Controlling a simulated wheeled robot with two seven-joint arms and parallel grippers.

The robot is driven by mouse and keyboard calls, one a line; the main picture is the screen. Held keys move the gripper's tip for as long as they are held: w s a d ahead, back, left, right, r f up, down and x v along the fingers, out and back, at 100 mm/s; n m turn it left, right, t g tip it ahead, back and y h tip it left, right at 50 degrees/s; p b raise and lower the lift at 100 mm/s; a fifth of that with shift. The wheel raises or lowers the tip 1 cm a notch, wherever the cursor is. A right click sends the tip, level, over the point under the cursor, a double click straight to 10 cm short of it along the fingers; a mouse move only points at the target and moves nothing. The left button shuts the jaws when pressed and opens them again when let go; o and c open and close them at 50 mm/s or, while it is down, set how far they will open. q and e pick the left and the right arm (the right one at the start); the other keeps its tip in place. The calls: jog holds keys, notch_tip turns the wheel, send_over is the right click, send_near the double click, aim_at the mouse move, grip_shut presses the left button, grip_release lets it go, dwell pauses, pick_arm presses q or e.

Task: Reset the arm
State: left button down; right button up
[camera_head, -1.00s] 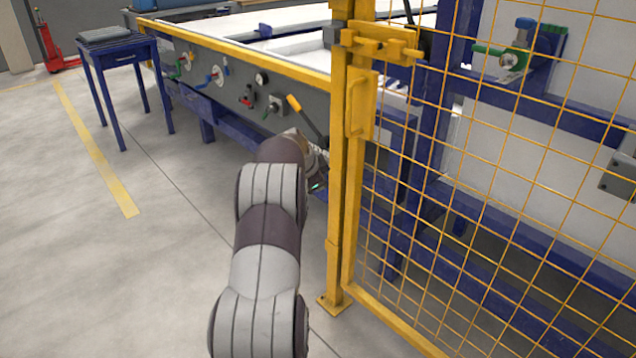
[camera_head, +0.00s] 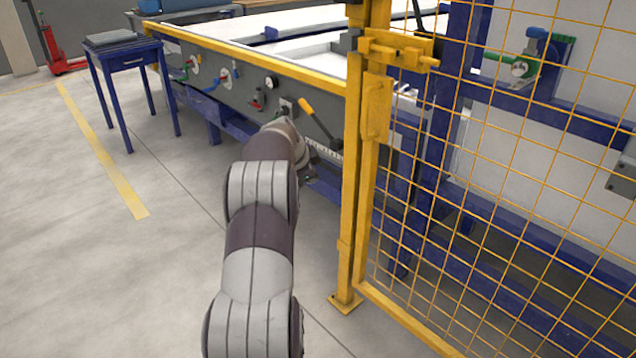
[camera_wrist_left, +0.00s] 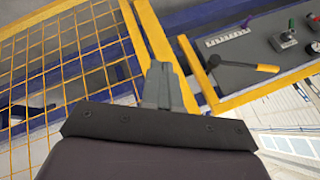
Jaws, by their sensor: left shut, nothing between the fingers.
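My left arm (camera_head: 258,230) reaches forward from the bottom of the head view towards the grey control panel (camera_head: 236,84). Its wrist end is just below the yellow-handled lever (camera_head: 308,106); the fingers are not clear there. In the left wrist view my left gripper (camera_wrist_left: 162,75) is shut and empty, its fingers together. The yellow lever handle (camera_wrist_left: 267,68) is to its right, apart from it in the picture. My right gripper is not in view.
A yellow fence post (camera_head: 353,200) and mesh fence (camera_head: 500,200) stand close right of the arm. A red knob (camera_head: 257,104) and other controls are on the panel. A blue table (camera_head: 126,62) stands at the back left. Open floor (camera_head: 90,270) lies left.

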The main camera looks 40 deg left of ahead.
pick_arm(q)
jog(key=r, duration=0.1)
jog(key=s+a+r, duration=0.2)
jog(key=shift+r+p, duration=0.15)
jog(key=shift+p, duration=0.2)
